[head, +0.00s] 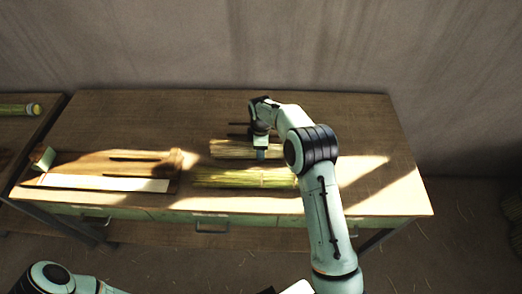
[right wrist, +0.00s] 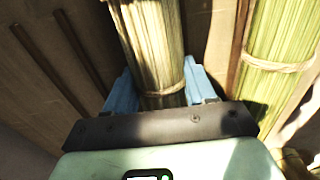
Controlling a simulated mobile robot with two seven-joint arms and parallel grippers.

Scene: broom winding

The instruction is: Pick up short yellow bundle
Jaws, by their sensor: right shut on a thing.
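The short yellow bundle (head: 229,149) lies on the table behind a longer green bundle (head: 240,179). My right gripper (head: 262,154) points down at the right part of the yellow bundle. In the right wrist view, the blue fingers of my right gripper (right wrist: 160,88) are on both sides of the yellow bundle (right wrist: 150,40), shut on it near its tie. The green bundle (right wrist: 285,40) lies to the right there, apart from the fingers. I cannot tell whether the yellow bundle is off the table. My left arm shows at the lower left, but its gripper is out of view.
Thin dark rods (head: 238,124) lie behind the yellow bundle. A wooden fixture (head: 176,164) with a pale strip (head: 110,183) and thin rods is on the table's left. Another green bundle (head: 18,110) lies on a side table. The table's right and back are mostly clear.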

